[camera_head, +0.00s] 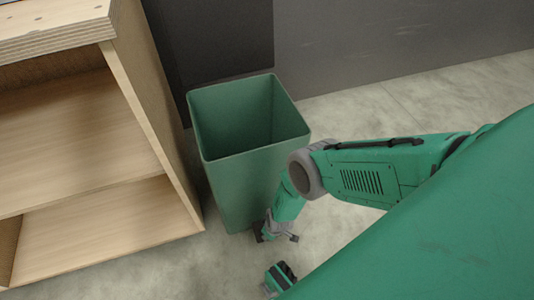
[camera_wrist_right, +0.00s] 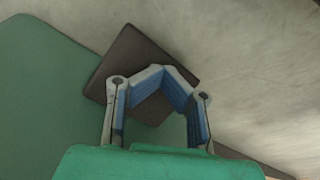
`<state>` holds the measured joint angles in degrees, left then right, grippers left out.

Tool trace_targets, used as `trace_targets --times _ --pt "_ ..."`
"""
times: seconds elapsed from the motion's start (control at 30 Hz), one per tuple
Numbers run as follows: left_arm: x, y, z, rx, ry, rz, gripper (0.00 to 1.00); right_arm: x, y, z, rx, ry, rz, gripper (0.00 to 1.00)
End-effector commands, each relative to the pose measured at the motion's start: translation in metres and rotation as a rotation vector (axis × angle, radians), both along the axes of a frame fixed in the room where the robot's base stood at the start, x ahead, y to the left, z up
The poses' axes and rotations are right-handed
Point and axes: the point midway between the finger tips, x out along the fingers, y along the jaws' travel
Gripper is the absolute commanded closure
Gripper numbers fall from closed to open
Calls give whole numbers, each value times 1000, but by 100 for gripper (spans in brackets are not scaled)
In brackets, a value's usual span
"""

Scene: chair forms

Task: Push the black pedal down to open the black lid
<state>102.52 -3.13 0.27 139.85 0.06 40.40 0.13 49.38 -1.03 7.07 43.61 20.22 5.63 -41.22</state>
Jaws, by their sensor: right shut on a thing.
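The green bin (camera_head: 240,180) stands on the floor, and its open top shows the empty-looking inside. The black lid (camera_head: 215,40) stands raised behind the rim, against the grey wall. The black pedal (camera_head: 258,232) is at the foot of the bin, mostly hidden by my right gripper (camera_head: 278,232). In the right wrist view the pedal (camera_wrist_right: 135,50) is a dark flat plate beside the green bin wall. My right gripper (camera_wrist_right: 162,72) is over it, its blue-padded fingers bent inward and shut on it. The exact contact is hard to see. My left gripper is not in view.
A wooden shelf unit (camera_head: 90,150) stands close to the left of the bin. A grey wall (camera_head: 400,40) runs behind. The concrete floor (camera_head: 350,225) to the right of the bin is clear apart from my arm and body.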

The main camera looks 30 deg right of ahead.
Motion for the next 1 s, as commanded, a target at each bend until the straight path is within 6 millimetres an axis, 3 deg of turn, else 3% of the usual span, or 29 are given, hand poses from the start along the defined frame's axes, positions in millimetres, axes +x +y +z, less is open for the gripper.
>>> trace_targets --times 1.0 --pt "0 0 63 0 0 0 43 1 0 77 0 -2 0 100"
